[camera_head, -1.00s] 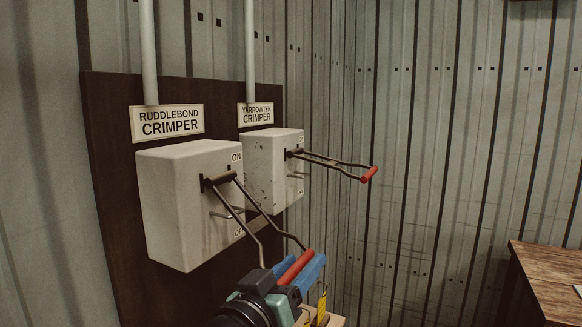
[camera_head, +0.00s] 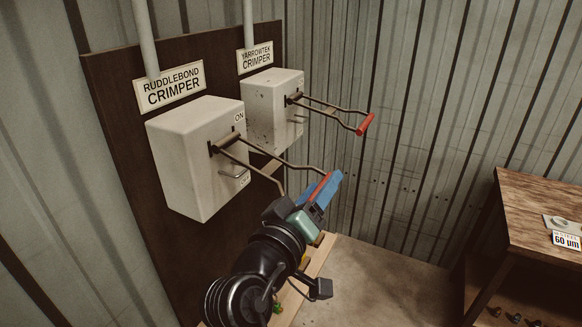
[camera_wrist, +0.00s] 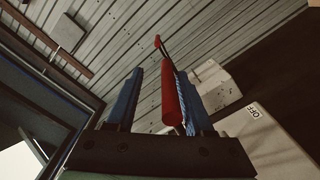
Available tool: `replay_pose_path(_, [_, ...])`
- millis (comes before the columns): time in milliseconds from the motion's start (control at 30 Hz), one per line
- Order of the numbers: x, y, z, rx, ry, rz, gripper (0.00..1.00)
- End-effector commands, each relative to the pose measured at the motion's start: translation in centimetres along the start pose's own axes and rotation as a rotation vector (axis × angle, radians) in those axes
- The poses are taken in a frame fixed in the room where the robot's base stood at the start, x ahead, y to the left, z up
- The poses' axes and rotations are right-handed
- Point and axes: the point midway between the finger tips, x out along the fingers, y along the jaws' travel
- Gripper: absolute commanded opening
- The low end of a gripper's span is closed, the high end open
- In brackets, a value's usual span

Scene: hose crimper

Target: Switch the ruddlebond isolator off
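The ruddlebond isolator (camera_head: 180,165) is a pale box under the "RUDDLEBOND CRIMPER" sign (camera_head: 170,87), with ON marked above OFF on its side. Its two-rod lever (camera_head: 262,158) sticks out from the box and slopes down to the right in the head view. My gripper (camera_head: 326,189) is at the lever's outer end. In the wrist view, the red grip (camera_wrist: 171,97) runs lengthwise between my blue fingers. It lies close against the right finger, with a visible gap to the left finger, so the gripper looks open around it. The OFF label (camera_wrist: 254,112) shows at the right.
The yarrowtek isolator (camera_head: 262,110) stands beside it, its red-ended lever (camera_head: 366,124) jutting out close behind my gripper. Both are on a dark board (camera_head: 110,95). A wooden table (camera_head: 540,205) stands at the right, with bare floor (camera_head: 385,280) between.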

Motion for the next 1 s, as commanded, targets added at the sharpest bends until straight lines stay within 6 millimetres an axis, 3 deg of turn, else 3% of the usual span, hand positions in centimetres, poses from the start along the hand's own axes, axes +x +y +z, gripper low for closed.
replay_pose_path(33, [0.0,1.0,-0.8,-0.021,0.001,0.002,0.5])
replay_pose_path(100, [-0.2,1.1,-0.9,-0.05,0.001,0.001,0.5])
replay_pose_path(167, [-1.8,0.3,-0.3,-0.043,0.005,0.001,0.5])
replay_pose_path(733, [-13.2,0.3,-0.2,-0.041,0.005,-0.002,0.5])
replay_pose_path(1000, [-11.3,2.2,-2.0,0.224,0.198,-0.017,0.5])
